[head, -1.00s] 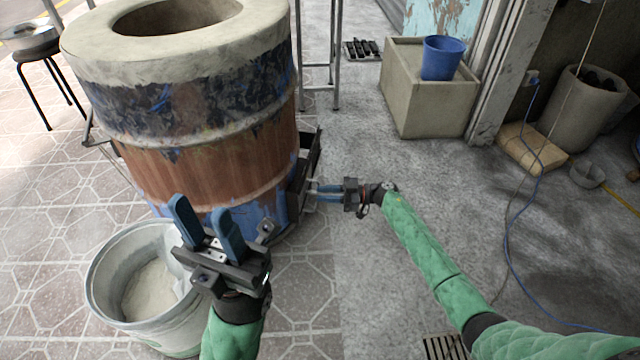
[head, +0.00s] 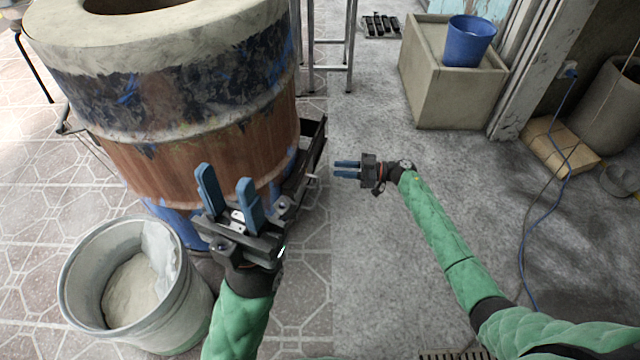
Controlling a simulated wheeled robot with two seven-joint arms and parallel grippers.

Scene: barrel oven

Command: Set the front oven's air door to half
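The front oven (head: 200,125) is a barrel with a pale clay top, a dark painted band and a rusty brown body. Its air door (head: 305,165) is a dark metal frame low on the barrel's right side, seen edge-on, with a small light handle (head: 312,177) sticking out. How far the door stands open I cannot tell. My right gripper (head: 338,170) is open and empty, a little to the right of the handle and apart from it. My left gripper (head: 226,190) is open and empty in front of the barrel, hiding part of its lower body.
A bucket of pale powder (head: 135,285) stands at the lower left by the barrel. A clay block (head: 455,85) with a blue bucket (head: 468,42) is at the back right. A blue cable (head: 535,240) lies at right.

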